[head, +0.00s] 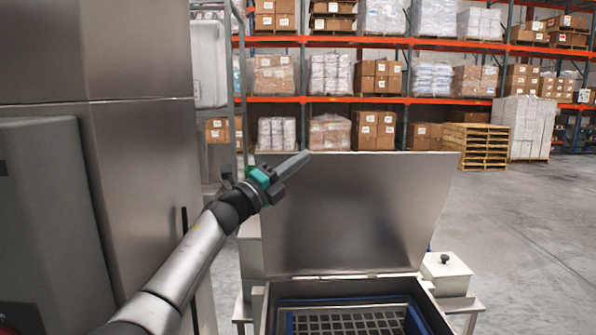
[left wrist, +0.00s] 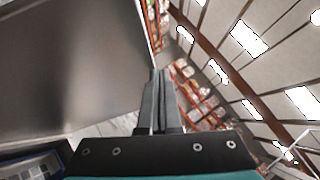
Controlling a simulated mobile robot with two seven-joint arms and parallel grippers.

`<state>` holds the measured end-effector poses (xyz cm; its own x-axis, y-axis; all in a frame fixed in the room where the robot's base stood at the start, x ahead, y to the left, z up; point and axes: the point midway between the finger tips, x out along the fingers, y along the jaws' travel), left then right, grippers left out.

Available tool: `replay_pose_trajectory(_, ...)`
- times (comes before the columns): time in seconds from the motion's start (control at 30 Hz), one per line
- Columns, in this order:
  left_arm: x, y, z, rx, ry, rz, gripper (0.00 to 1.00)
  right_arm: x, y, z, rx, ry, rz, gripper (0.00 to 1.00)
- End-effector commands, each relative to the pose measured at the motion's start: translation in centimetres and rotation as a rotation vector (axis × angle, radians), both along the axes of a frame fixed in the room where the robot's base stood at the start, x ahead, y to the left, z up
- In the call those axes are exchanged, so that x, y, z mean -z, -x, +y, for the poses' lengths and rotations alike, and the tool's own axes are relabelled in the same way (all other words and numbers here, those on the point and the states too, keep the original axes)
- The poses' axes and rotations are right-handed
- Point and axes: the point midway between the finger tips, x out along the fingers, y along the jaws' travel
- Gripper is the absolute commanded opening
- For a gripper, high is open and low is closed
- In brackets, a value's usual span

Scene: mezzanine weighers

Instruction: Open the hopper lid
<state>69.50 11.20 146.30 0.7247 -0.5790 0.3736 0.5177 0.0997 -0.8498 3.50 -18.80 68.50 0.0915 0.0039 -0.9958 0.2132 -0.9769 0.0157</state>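The hopper lid (head: 350,220) is a flat metal plate. It stands raised, leaning slightly back from its hinge at the rear of the hopper (head: 264,305). The hopper's mouth is uncovered, with a dark grid (head: 350,322) inside a blue frame. My left gripper (head: 303,156) overlaps the lid's upper left part in the head view, its fingers pointing right. In the left wrist view the fingers (left wrist: 158,75) lie together with nothing seen between them, and the lid (left wrist: 70,60) fills the left side. Whether they touch the lid I cannot tell. My right gripper is not in view.
A tall steel cabinet (head: 145,150) stands close on the left, beside my left arm. A small white box with a black knob (head: 446,268) is right of the hopper. Racks with boxes (head: 375,75) and stacked pallets (head: 478,147) stand far behind. The floor at right is clear.

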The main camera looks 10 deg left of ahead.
Motion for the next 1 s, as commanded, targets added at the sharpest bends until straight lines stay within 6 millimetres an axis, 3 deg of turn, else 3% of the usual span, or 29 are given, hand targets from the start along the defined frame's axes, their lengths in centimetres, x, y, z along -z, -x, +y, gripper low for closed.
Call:
replay_pose_trajectory(0.5, -1.3, -2.9, 0.2, -0.002, 0.017, 0.084, 0.00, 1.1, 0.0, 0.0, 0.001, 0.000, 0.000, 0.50)
replay_pose_trajectory(1.0, -1.6, -3.9, 0.2, -0.001, 0.020, 0.113, 0.00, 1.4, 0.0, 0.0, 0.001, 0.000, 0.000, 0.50)
